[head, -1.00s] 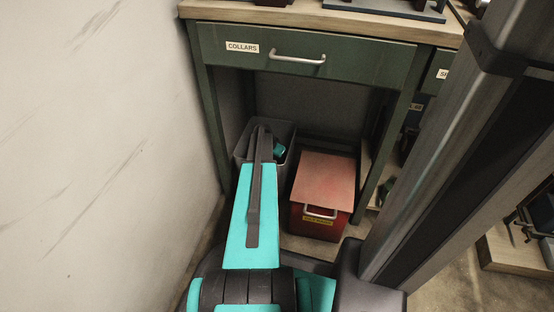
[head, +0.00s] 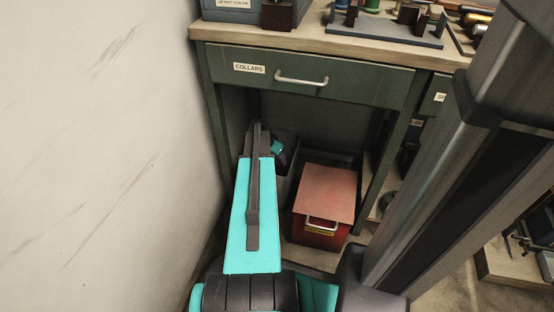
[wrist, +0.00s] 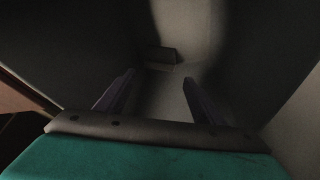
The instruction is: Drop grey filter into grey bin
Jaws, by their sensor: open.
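The grey bin (head: 287,182) stands on the floor under the bench, left of the red box, mostly covered by my arm in the head view. In the wrist view its dark walls (wrist: 75,45) surround my gripper (wrist: 158,76). The gripper is open, with its two fingers apart and nothing between them. A small dark grey block, seemingly the grey filter (wrist: 162,55), lies beyond the fingertips, apart from them, on the bin's paler bottom. The wrist view is dim, so its details are unclear. The fingers are hidden in the head view.
A red lidded box (head: 322,205) stands close to the bin's right. The green bench with its COLLARS drawer (head: 300,75) overhangs both. A pale wall (head: 110,150) is close on the left. A bench leg (head: 386,160) stands right of the box.

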